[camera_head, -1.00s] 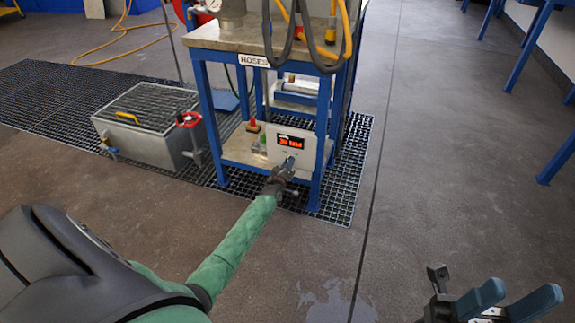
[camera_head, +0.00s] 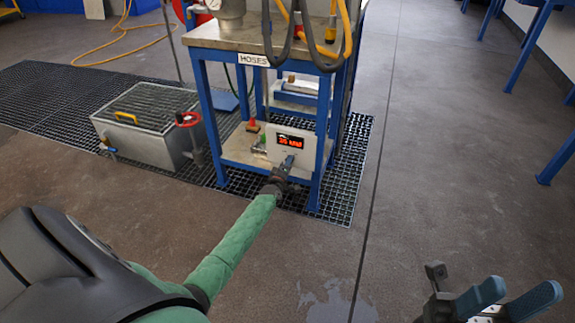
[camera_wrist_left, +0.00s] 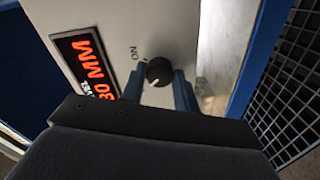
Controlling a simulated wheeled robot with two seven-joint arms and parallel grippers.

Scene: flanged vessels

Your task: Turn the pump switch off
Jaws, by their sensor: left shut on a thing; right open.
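The pump switch is a round black knob (camera_wrist_left: 159,72) with a white pointer mark on a pale control box (camera_head: 291,143). The box sits on the lower shelf of a blue-framed stand. Its red-lit display (camera_wrist_left: 86,67) reads "30 MM" in the left wrist view, and the word "ON" (camera_wrist_left: 133,52) is printed beside the knob. My left gripper (camera_head: 288,163) reaches the box front; its blue fingers (camera_wrist_left: 158,88) are shut on the knob, one on each side. My right gripper (camera_head: 523,289) is open and empty over the floor at the lower right.
The stand (camera_head: 203,100) has blue legs beside and in front of the box, close to my left gripper. Small red and green items (camera_head: 253,127) are left of the box. A metal tank (camera_head: 150,147) stands on the floor grating (camera_head: 50,100). Open floor lies to the right.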

